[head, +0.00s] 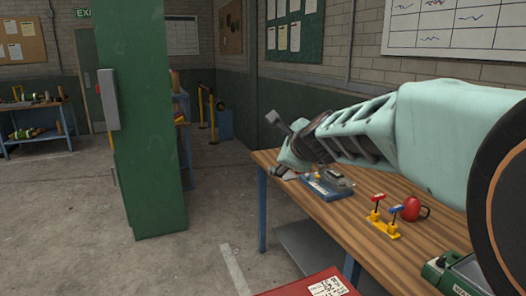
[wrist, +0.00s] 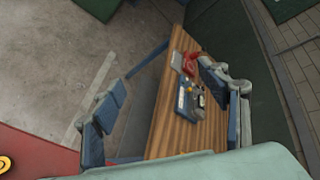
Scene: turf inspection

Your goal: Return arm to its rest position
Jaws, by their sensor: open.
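My arm reaches in from the right of the head view, above a wooden workbench (head: 345,235). My gripper (head: 275,146) is at the arm's far left end, near the bench's back left corner. In the wrist view my gripper (wrist: 168,72) has its dark blue fingers spread wide to either side of the picture. Nothing is between the fingers; the bench top (wrist: 165,135) shows beyond them. A blue-based device (head: 328,187) lies on the bench under the arm, apart from it; it also shows in the wrist view (wrist: 188,99).
A yellow stand with red and blue handles (head: 383,227) and a red rounded object (head: 412,209) stand on the bench. A green box (head: 437,270) is at lower right. A tall green cabinet (head: 145,140) stands left; floor (head: 215,185) between cabinet and bench is clear.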

